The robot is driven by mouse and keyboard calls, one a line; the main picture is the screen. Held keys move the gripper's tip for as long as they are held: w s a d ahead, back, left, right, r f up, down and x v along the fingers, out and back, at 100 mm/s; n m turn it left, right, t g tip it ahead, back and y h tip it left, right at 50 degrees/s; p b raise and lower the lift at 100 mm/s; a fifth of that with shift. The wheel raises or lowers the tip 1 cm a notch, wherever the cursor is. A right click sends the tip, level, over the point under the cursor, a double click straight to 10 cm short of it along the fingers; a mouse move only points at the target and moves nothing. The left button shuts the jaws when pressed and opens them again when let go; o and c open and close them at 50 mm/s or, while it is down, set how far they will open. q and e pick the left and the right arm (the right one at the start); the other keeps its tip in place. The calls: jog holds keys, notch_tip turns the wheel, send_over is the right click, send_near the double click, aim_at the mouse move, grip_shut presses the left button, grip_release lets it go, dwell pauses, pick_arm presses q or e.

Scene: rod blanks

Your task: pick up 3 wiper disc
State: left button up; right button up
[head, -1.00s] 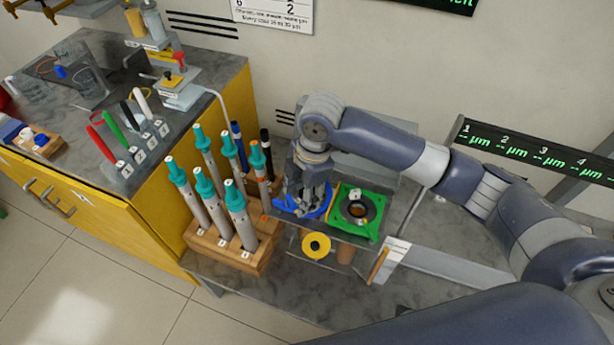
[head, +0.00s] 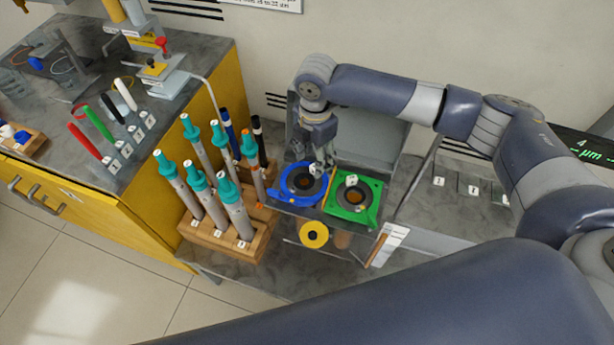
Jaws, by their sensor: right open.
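I cannot read a 3 on either disc. My right gripper (head: 319,170) points down at the back right edge of the blue holder. It is open, and I see nothing held in it. My left gripper is not in view.
A wooden rack (head: 222,241) of teal-capped rods stands left of the holders. A yellow disc (head: 314,234) is in front of them. A yellow cabinet (head: 120,215) is at the left. The grey bench top (head: 300,280) is clear in front.

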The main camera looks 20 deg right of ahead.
aim_at(313, 168)
jog(key=shift+w+f, duration=0.15)
jog(key=shift+f, duration=1.8)
grip_shut()
jog(key=shift+r, duration=0.1)
